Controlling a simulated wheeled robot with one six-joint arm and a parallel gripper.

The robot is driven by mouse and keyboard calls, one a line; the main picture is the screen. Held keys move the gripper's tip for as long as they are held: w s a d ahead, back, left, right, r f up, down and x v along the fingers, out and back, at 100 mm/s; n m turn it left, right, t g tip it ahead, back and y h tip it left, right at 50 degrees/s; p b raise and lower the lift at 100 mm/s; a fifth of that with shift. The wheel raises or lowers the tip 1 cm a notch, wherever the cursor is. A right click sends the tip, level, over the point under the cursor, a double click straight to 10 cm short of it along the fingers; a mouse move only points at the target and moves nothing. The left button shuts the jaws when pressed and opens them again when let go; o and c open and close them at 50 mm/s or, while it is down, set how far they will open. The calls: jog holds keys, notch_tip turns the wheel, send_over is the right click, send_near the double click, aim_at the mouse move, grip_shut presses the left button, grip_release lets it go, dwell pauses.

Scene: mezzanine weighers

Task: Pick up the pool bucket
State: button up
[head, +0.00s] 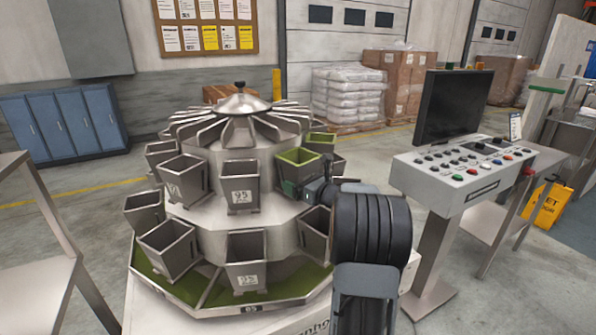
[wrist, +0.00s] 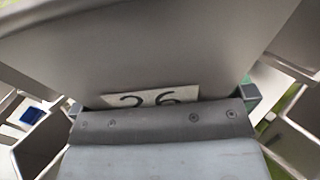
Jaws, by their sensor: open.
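Grey metal buckets hang in two rings around the weigher (head: 240,125). In the head view, an upper-ring bucket with a green inside (head: 303,157) is just beyond my gripper (head: 290,187), which is partly hidden by my own arm. In the wrist view, a grey bucket wall (wrist: 160,50) fills the top, with a white label reading 26 (wrist: 155,99). My gripper (wrist: 162,104) is open, its tips at either side of the label close to this wall. I cannot tell whether they touch it. Which bucket is the pool bucket is not marked.
A control console (head: 465,170) with a dark monitor (head: 452,107) stands to the right of the weigher. A grey metal frame (head: 40,240) is at the left. Neighbouring buckets (head: 240,187) stand close by. Open floor lies behind, before blue lockers (head: 62,122) and wrapped pallets (head: 348,95).

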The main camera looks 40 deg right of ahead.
jog(key=shift+r, duration=0.1)
jog(key=c, duration=0.8)
jog(key=shift+c, duration=0.2)
